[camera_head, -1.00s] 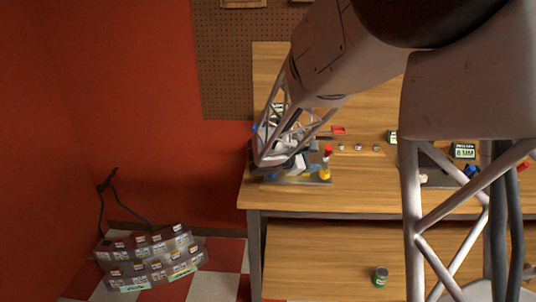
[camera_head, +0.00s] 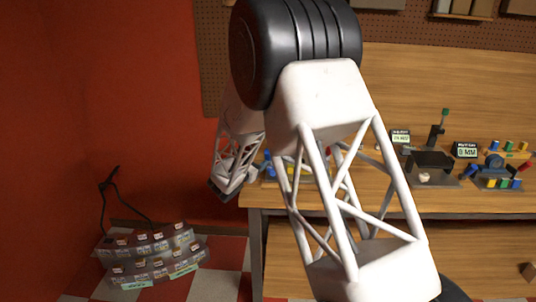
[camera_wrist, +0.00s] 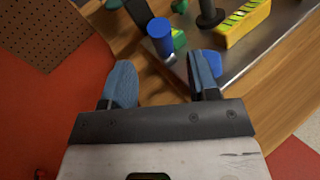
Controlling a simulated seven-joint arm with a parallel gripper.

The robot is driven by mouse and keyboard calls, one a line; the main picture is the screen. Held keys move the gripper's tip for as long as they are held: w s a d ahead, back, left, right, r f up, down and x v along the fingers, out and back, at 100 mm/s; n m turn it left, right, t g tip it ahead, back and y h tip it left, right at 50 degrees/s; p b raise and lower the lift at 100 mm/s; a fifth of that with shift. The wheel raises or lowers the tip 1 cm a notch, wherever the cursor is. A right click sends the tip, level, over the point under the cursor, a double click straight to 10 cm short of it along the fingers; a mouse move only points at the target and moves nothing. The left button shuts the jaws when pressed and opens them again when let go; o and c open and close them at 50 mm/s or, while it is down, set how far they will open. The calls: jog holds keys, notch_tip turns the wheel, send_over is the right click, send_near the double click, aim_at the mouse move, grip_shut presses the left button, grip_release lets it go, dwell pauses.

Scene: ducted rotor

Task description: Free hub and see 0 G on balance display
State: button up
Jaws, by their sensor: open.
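My gripper (camera_wrist: 162,82) has two blue fingers, set apart with nothing between them. In the head view my gripper (camera_head: 226,190) is at the table's left edge, beside the left fixture. My arm covers most of that fixture; only bits show, such as its blue part (camera_head: 268,165). In the wrist view its metal plate (camera_wrist: 262,52) carries a blue cylinder (camera_wrist: 160,38), a black post (camera_wrist: 210,14) and a striped yellow block (camera_wrist: 240,24), all beyond my fingers. One small display (camera_head: 400,136) has green text too small to read. I cannot tell which part is the hub.
A black fixture (camera_head: 434,160) with a green-topped post stands right of my arm. Beside it are a display (camera_head: 466,151) ending in "MM" and a fixture with coloured blocks (camera_head: 502,166). A label rack (camera_head: 150,255) stands on the floor at left, near the red wall (camera_head: 100,90).

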aim_at(268, 153)
jog(key=shift+w+d, duration=0.1)
dwell(0.3)
jog(key=shift+x, duration=3.8)
grip_shut()
